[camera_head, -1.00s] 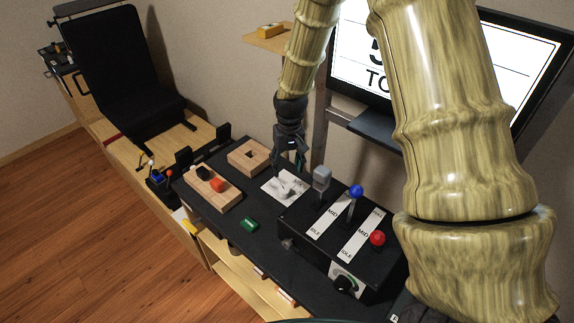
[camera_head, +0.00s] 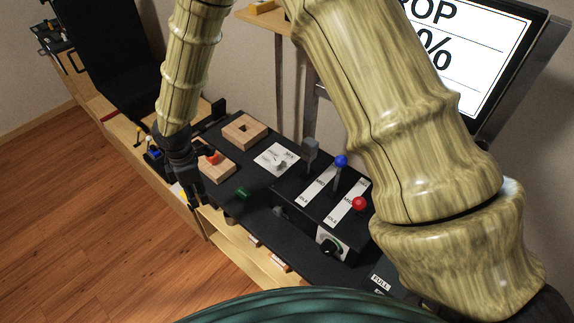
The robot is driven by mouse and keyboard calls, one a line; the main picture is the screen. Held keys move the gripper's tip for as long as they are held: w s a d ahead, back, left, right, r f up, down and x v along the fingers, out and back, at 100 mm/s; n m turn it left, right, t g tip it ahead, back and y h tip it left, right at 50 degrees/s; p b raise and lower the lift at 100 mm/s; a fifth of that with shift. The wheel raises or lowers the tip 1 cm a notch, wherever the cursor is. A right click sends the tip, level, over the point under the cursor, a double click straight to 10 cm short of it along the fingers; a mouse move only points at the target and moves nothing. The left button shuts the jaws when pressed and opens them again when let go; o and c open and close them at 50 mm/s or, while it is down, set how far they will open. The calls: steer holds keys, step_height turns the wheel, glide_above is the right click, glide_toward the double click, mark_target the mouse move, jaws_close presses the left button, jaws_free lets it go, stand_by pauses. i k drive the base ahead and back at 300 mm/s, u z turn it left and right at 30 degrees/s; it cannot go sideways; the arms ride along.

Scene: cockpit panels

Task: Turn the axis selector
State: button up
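No part carries a readable "axis selector" label, so I cannot tell for sure which control it is. A white plate (camera_head: 268,160) with small dark lettering lies on the black console, and a pale knob (camera_head: 280,164) sits on it. A black rotary knob (camera_head: 328,246) is on the front face of the lever box. My gripper (camera_head: 194,200) is at the left edge of the console, over the near side of a wooden block, well left of both knobs. It points down and nothing shows held in it. Its finger gap is too small and dark to judge.
The lever box (camera_head: 297,213) carries a grey lever (camera_head: 310,148), a blue-topped lever (camera_head: 340,161) and a red-topped lever (camera_head: 358,203). A wooden block with a square hole (camera_head: 240,131) and a green piece (camera_head: 243,193) lie nearby. A screen (camera_head: 470,60) stands behind.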

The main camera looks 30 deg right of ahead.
mark_target(276, 164)
steer(key=z, duration=0.5)
steer(key=k, duration=1.15)
steer(key=u, duration=0.2)
steer(key=i, duration=0.6)
steer(key=u, duration=0.65)
steer(key=i, duration=0.6)
steer(key=z, duration=0.7)
steer(key=i, duration=0.65)
steer(key=z, duration=0.75)
